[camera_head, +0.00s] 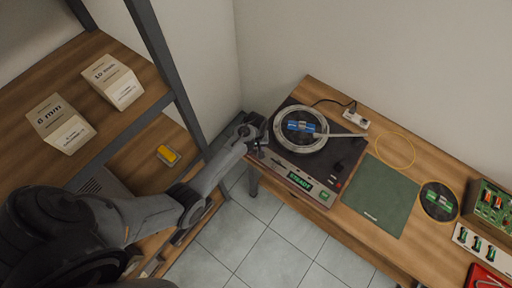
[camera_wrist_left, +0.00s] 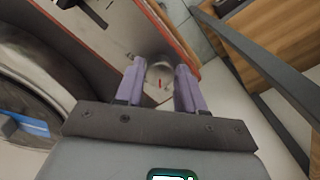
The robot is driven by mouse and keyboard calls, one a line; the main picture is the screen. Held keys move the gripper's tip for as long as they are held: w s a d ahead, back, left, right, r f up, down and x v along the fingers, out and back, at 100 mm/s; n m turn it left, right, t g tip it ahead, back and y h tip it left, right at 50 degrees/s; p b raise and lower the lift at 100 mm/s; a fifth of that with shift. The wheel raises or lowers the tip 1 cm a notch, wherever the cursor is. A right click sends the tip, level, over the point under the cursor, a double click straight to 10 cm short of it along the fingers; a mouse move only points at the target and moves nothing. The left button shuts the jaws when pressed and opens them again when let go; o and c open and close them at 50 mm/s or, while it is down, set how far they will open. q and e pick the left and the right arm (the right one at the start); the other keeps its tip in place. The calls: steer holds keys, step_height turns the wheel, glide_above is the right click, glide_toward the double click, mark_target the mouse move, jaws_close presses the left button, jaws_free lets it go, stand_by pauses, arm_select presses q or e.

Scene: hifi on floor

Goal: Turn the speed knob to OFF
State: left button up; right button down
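The turntable (camera_head: 342,165) stands on the wooden bench, with a clear ring and blue part on its platter. My left gripper (camera_head: 262,151) is at its near left corner in the head view and hides the knob there. In the left wrist view the pale round speed knob (camera_wrist_left: 160,80) with a red pointer line lies between the two purple fingers (camera_wrist_left: 159,84). The fingers are apart, one on each side; I cannot tell whether they touch it. Labels around the knob are too small to read. A green display (camera_head: 300,182) on the front panel reads STEADY. My right gripper is out of view.
A green mat (camera_head: 380,197), a yellow loop (camera_head: 396,151) and a power strip (camera_head: 355,121) lie right of and behind the turntable. A shelf with a dark metal post (camera_head: 165,65) and white boxes (camera_head: 112,81) stands left of my left arm. Tiled floor (camera_head: 262,232) is clear in front.

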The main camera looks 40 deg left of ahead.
arm_select(q)
steer(key=c, duration=0.6)
steer(key=shift+r+m+p, duration=0.2)
steer(key=shift+m+p, duration=0.7)
steer(key=shift+p, duration=0.1)
steer(key=m+p, duration=0.1)
steer(key=m, duration=0.1)
steer(key=shift+m+p, duration=0.3)
steer(key=shift+p, duration=0.1)
steer(key=m+p, duration=0.1)
steer(key=m, duration=0.2)
steer(key=shift+f+m+p, duration=0.15)
steer(key=shift+m+p, duration=0.2)
steer(key=shift+m, duration=0.75)
steer(key=shift+f, duration=0.1)
steer(key=o, duration=1.1)
steer(key=shift+c, duration=0.2)
